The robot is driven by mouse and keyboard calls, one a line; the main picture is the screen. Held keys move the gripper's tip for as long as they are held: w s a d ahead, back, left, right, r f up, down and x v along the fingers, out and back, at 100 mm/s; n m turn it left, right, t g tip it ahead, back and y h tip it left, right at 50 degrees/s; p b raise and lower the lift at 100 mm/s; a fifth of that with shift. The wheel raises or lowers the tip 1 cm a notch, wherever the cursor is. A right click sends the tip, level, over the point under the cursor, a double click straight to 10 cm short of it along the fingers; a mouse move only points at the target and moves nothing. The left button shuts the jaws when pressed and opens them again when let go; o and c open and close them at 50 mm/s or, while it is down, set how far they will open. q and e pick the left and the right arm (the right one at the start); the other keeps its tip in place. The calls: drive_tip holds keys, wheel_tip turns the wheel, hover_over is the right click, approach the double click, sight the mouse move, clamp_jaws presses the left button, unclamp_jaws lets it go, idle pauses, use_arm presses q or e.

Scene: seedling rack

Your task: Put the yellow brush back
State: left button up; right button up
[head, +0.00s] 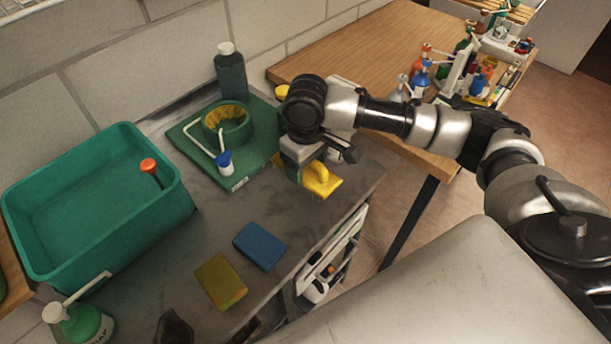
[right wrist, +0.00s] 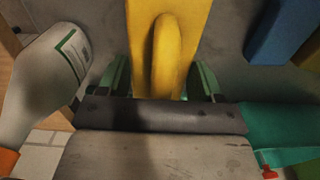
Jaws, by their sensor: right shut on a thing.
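The yellow brush (head: 321,180) is at the right edge of the grey worktop, under my right gripper (head: 303,172). In the right wrist view its yellow body and raised handle (right wrist: 166,55) lie between the two green fingers of my right gripper (right wrist: 163,82), which is shut on it. I cannot tell whether the brush touches the worktop. A green board (head: 238,181) with a green ring-shaped holder (head: 236,128), yellow inside, lies just left of the gripper. My left gripper is not clearly seen.
A green basin (head: 172,180) stands at the left. A blue sponge (head: 260,246) and a yellow sponge (head: 220,281) lie in front. A dark bottle (head: 231,75) stands behind the board. A blue-and-white brush (head: 224,160) is on the board. Dark shapes at the bottom edge are unclear.

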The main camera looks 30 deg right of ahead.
sight(306, 177)
wheel_tip(306, 177, down, 4)
drive_tip(key=shift+f, duration=0.35)
use_arm(q)
drive_tip(key=shift+w+d+r, duration=0.1)
drive_tip(key=shift+w+r, duration=0.05)
drive_tip(key=shift+w, duration=0.85)
use_arm(e)
drive_tip(key=o, duration=0.8)
drive_tip(key=shift+f, duration=0.1)
use_arm(q)
drive_tip(key=shift+s, duration=0.35)
use_arm(e)
drive_tip(key=shift+o, duration=0.2)
use_arm(q)
drive_tip(key=shift+f, duration=0.25)
use_arm(e)
wheel_tip(306, 177, up, 12)
drive_tip(key=shift+r, duration=0.15)
